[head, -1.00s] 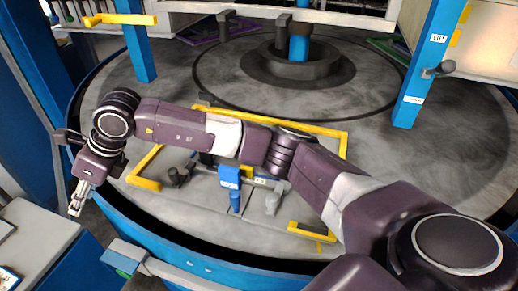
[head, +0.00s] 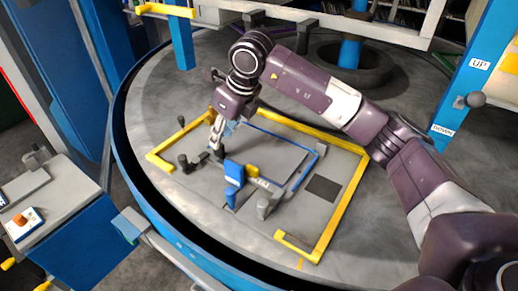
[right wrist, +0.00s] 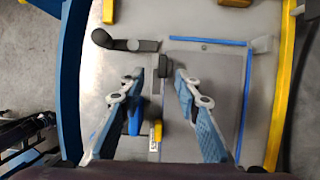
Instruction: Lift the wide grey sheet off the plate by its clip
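The wide grey sheet (head: 277,153) lies flat on the plate (head: 290,213), with blue strips along its edges. It also shows on the right of the right wrist view (right wrist: 208,68). A small dark upright block, seemingly its clip (right wrist: 163,66), stands at the sheet's left edge. My right gripper (head: 216,147) points down over the left part of the plate. In the right wrist view its fingers (right wrist: 159,71) are apart, one on each side of the clip, with gaps visible. Their height above it is unclear. My left gripper is in neither view.
A black handle (right wrist: 125,42) lies close to the clip. A blue block (head: 234,173) and a yellow piece (head: 252,170) stand at the sheet's front edge, near a grey post (head: 263,207). A yellow frame (head: 342,215) surrounds the work area.

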